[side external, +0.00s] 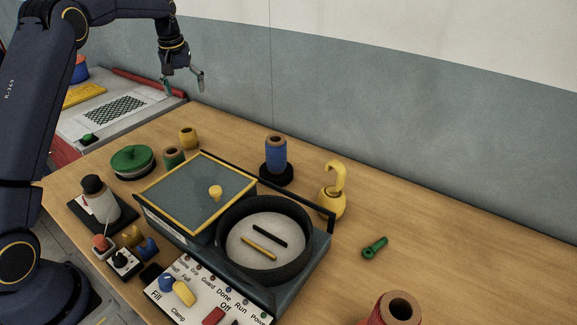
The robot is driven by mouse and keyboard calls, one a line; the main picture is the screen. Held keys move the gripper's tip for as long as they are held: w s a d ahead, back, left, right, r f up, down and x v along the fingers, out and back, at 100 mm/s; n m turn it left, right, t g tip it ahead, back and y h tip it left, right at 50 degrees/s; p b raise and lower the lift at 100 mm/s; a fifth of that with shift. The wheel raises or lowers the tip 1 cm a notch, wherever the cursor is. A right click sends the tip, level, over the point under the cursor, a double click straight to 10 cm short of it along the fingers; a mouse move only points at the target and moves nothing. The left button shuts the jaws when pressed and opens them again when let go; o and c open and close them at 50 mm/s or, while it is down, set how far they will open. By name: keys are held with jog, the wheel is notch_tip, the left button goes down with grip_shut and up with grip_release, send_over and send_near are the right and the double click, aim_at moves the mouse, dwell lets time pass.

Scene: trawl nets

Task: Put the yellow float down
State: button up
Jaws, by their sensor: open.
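My gripper (184,84) is raised in the air near the wall, above the back left end of the wooden table. Its fingers are apart and nothing shows between them. A small yellow knob-like piece (215,192) rests on the grey yellow-rimmed panel (180,186). A short yellow cylinder with a dark top (188,139) stands on the table at the back left, below and apart from my gripper. I cannot tell which of these is the yellow float.
A round black-rimmed pan (225,259) holds a black and a yellow stick. A blue spool (276,154), a yellow hook (333,195), a green lidded pot (132,162) and a green piece (374,248) stand or lie around. The table's right back area is mostly clear.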

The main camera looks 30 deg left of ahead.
jog(key=s+d+r+m+t, duration=0.2)
jog(key=s+d+r+m, duration=0.2)
jog(key=s+d+r, duration=0.95)
jog(key=s+d+f+m+t, duration=0.1)
jog(key=s+d+f+m, duration=0.1)
jog(key=s+d, duration=0.3)
jog(key=s+d+f+m+t+h, duration=0.1)
jog(key=s+d+f, duration=0.3)
jog(key=s, duration=0.9)
jog(key=shift+d+f+m, duration=0.4)
jog(key=shift+d+m, duration=0.5)
jog(key=shift+d, duration=0.3)
